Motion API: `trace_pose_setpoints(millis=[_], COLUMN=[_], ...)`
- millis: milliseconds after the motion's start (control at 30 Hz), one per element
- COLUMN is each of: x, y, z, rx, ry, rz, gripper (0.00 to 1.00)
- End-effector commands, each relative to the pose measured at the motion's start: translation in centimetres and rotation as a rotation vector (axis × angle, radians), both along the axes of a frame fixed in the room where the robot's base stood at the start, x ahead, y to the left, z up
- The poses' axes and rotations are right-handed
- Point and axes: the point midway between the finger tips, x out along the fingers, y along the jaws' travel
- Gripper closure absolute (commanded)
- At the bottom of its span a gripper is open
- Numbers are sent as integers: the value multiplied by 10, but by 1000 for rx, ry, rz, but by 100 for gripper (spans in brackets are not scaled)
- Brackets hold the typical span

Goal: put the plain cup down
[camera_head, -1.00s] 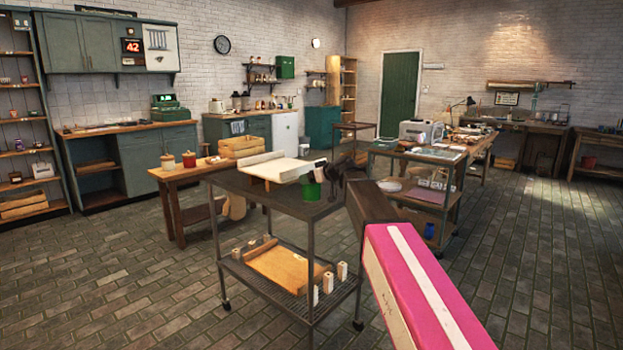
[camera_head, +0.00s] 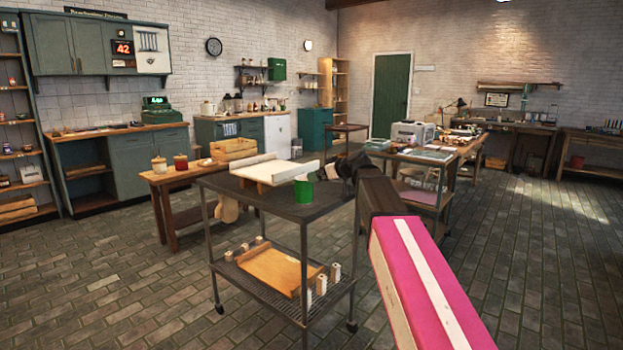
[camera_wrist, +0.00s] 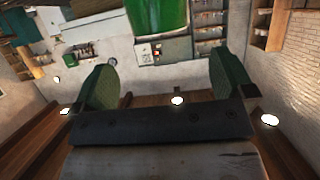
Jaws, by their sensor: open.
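In the wrist view the cup (camera_wrist: 158,14) fills the top middle, beyond the tips of my gripper (camera_wrist: 163,72). The two green finger pads are wide apart with nothing between them.
A pale board (camera_head: 275,170) on wooden supports lies beside the cup on the cart. The cart's front top is clear. A wooden board (camera_head: 268,270) and small white blocks lie on its lower shelf. A side table (camera_head: 172,178) with jars and a wooden crate (camera_head: 232,149) stands behind.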

Motion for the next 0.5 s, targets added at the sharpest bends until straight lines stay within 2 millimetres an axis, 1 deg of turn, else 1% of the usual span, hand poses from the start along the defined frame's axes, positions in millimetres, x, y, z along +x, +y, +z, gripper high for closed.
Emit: trace_pose_setpoints(millis=[33,100,367,433,500], x=[-6,-10,-16,-16,-18], y=[-7,-12,-20,-21,-22], z=[3,6,10,9,0], rx=[0,0,0,-1,-7], ry=[-1,-1,0,3,22], rz=[-2,-2,0,-1,-8], gripper=[0,0,0,0,0])
